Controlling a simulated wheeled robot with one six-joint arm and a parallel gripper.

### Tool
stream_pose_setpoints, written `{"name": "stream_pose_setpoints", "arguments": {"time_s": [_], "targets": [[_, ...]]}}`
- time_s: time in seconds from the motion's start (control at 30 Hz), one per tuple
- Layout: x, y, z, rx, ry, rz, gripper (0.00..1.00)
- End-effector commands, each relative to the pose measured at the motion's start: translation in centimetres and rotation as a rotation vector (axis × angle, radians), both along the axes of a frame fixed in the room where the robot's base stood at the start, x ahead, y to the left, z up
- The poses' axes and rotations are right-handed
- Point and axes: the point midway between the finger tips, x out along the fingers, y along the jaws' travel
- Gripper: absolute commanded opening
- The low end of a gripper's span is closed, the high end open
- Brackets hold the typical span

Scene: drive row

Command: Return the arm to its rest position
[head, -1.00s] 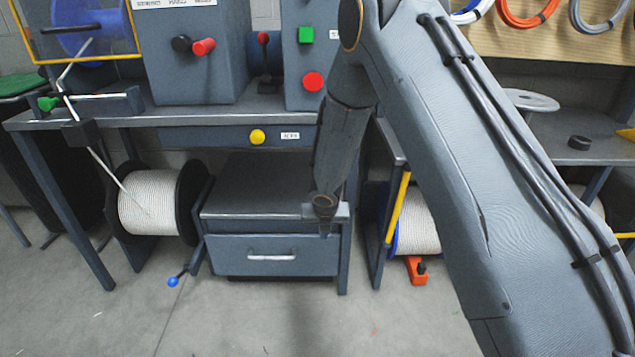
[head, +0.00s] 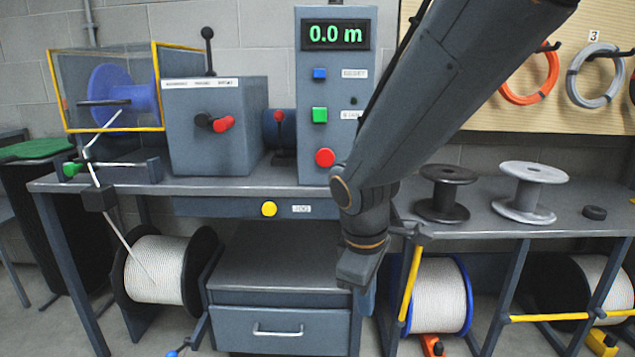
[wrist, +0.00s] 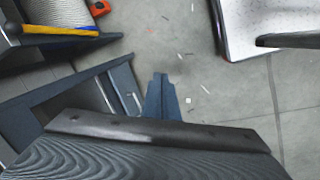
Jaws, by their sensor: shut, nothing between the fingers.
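My arm reaches in from the top right of the head view and bends at a joint above the bench edge. My gripper (head: 366,297) hangs below it, pointing down, in front of the right side of the drawer cabinet (head: 280,271). In the wrist view my gripper (wrist: 160,82) shows as a narrow blue-grey pair of fingers over the floor. The fingers are together and hold nothing. The arm hides part of the bench and the wall board behind it.
A bench (head: 255,184) carries a grey machine box (head: 215,130) and a control panel (head: 337,75) reading 0.0 m. A dark spool (head: 446,205) and a grey spool (head: 527,204) stand at right. White cable reels (head: 158,268) sit below. Floor shows free in the wrist view.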

Motion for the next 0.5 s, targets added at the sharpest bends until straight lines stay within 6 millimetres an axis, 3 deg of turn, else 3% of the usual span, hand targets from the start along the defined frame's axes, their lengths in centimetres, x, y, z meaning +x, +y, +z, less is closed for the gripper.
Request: {"name": "stream_pose_setpoints", "arguments": {"time_s": [0.03,0.2,0.5], "targets": [[-2.0,0.0,0.9,0.032,0.006,-0.093,0.00],[-7.0,0.3,2.2,0.108,0.047,-0.354,0.00],[-13.0,0.9,3.4,0.192,0.112,-0.650,0.00]]}}
